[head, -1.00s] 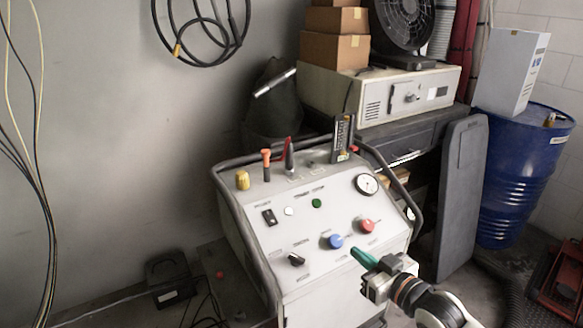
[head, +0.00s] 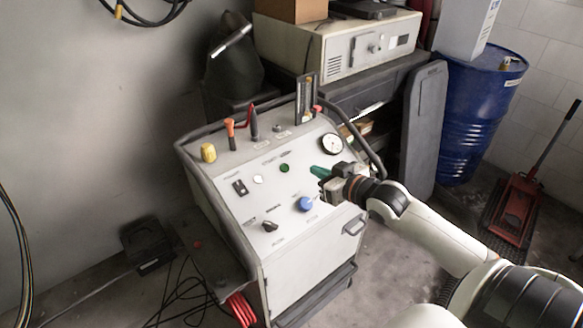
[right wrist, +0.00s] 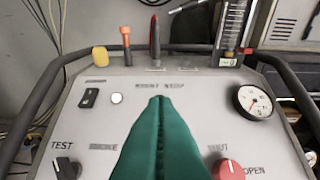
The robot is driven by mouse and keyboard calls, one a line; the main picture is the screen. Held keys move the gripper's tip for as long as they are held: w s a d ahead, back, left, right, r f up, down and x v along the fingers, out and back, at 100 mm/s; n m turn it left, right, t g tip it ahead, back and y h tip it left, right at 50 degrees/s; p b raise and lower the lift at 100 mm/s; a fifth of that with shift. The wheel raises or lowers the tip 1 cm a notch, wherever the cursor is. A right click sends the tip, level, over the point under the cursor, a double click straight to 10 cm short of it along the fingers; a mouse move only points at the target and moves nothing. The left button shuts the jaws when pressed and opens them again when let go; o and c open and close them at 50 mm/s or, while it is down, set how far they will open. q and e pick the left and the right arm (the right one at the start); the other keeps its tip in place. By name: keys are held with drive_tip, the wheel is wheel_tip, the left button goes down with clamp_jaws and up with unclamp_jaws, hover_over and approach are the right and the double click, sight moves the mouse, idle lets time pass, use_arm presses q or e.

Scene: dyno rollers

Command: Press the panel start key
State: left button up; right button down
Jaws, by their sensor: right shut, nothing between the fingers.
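The machine's sloped grey panel (head: 262,205) carries a green round key (head: 284,168), which I take for the start key, and a white round key (head: 258,179) to its left. My right gripper (head: 318,171) has green fingers, pressed together and empty, over the panel to the right of the green key; a gap shows in the picture. In the right wrist view, the shut fingertips (right wrist: 160,98) point at the small printed label, and the green key is hidden behind them. The white key (right wrist: 116,98) shows left of them. My left gripper is not in view.
A blue knob (head: 305,204), a black selector (head: 269,226) and a black rocker switch (head: 240,187) sit on the panel. A red knob (right wrist: 228,170) and a dial gauge (right wrist: 254,102) lie right of the fingers. A dark tube rail (head: 198,175) frames the panel.

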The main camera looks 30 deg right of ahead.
approach(283, 164)
drive_tip(key=w, duration=0.1)
drive_tip(key=w+r, duration=0.2)
drive_tip(key=w, duration=0.1)
drive_tip(key=shift+a+r+p, duration=0.1)
drive_tip(key=shift+p, duration=0.3)
drive_tip(key=shift+w+f, duration=0.25)
drive_tip(key=shift+f, duration=0.35)
drive_tip(key=shift+w+f, duration=0.3)
drive_tip(key=shift+f, duration=0.3)
drive_tip(key=shift+w+a+f, duration=0.1)
drive_tip(key=shift+w+f, duration=0.15)
drive_tip(key=shift+f, duration=0.35)
